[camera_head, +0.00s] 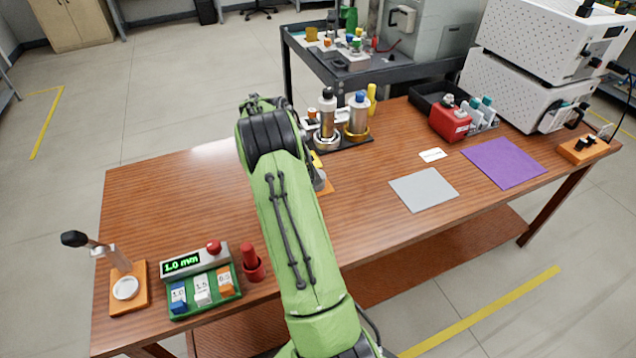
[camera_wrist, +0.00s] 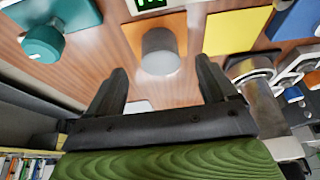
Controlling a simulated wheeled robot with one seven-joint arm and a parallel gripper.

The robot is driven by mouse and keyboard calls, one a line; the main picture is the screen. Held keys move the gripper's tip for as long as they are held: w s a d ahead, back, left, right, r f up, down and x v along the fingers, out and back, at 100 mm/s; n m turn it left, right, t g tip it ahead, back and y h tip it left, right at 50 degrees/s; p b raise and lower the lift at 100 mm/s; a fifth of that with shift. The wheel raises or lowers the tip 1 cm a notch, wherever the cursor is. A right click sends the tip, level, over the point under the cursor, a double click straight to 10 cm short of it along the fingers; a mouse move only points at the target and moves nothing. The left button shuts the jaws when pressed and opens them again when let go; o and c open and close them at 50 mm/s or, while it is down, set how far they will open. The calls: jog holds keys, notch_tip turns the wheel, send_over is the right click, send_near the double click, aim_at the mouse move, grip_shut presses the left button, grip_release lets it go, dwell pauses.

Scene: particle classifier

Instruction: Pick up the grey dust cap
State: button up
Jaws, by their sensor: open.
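The grey dust cap (camera_wrist: 160,52) is a short grey cylinder on an orange pad (camera_wrist: 136,40) in the wrist view. My gripper (camera_wrist: 161,68) is open, its two black fingers apart on either side of the cap in the picture. The cap appears ahead of the fingertips, and I see no contact. In the head view a small piece of a grey cylinder (camera_head: 320,182) shows beside my green arm, on an orange pad (camera_head: 328,189). My arm hides most of it and the gripper there.
Metal canisters (camera_head: 327,118) on a dark tray stand just behind the arm; one metal cylinder (camera_wrist: 262,100) is near the right finger. A teal knob (camera_wrist: 44,45) and yellow pad (camera_wrist: 235,32) lie around.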

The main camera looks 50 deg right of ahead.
jog(key=b+x, duration=0.2)
jog(key=x, duration=0.3)
jog(key=shift+d+f, duration=0.1)
jog(key=shift+f, duration=0.2)
jog(key=shift+s+r, duration=0.1)
jog(key=c, duration=1)
